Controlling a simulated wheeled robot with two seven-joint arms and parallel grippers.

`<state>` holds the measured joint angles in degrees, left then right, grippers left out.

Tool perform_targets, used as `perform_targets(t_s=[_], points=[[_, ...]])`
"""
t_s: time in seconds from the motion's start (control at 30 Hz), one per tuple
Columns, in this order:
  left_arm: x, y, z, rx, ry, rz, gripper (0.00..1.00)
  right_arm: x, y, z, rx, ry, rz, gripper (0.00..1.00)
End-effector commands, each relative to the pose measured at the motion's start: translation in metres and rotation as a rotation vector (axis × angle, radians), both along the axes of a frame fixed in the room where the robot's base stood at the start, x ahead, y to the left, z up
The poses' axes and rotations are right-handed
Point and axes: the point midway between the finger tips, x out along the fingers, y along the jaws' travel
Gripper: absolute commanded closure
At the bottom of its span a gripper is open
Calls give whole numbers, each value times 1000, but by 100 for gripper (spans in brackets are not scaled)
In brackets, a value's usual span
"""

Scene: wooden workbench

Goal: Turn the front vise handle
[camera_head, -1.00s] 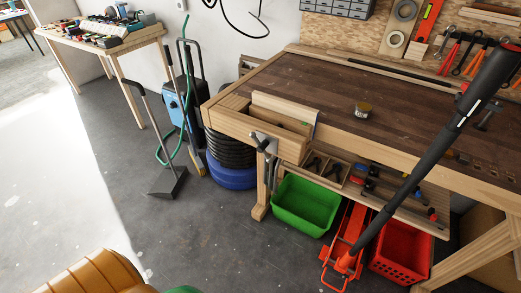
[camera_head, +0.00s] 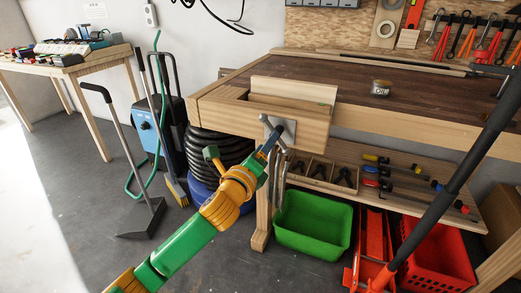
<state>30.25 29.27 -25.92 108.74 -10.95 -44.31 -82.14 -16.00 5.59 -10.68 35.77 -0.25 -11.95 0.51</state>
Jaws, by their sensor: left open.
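The front vise is on the left front corner of the workbench, with a pale wooden jaw (camera_head: 290,91) and a grey metal plate on its front face. My left arm is green and orange and comes in from the bottom left. My right gripper is not in view.
A green bin (camera_head: 313,238) and a red crate (camera_head: 437,262) stand under the workbench (camera_head: 430,122). A long black bar (camera_head: 450,190) rises in front of the bench at right. A dustpan (camera_head: 141,219) and a blue machine (camera_head: 150,140) stand at left. A small tin (camera_head: 381,88) sits on the benchtop.

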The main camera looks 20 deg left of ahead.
Motion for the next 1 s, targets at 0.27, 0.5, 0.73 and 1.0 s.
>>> perform_targets(t_s=[0.27, 0.5, 0.73, 1.0], points=[[46, -1, 1, -6, 3, 1, 38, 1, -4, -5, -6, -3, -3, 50], [58, -2, 1, -7, 4, -1, 38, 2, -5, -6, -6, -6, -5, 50], [58, -2, 1, -8, 5, -1, 52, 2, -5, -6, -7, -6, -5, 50], [58, -2, 1, -8, 5, -1, 100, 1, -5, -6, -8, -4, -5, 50]])
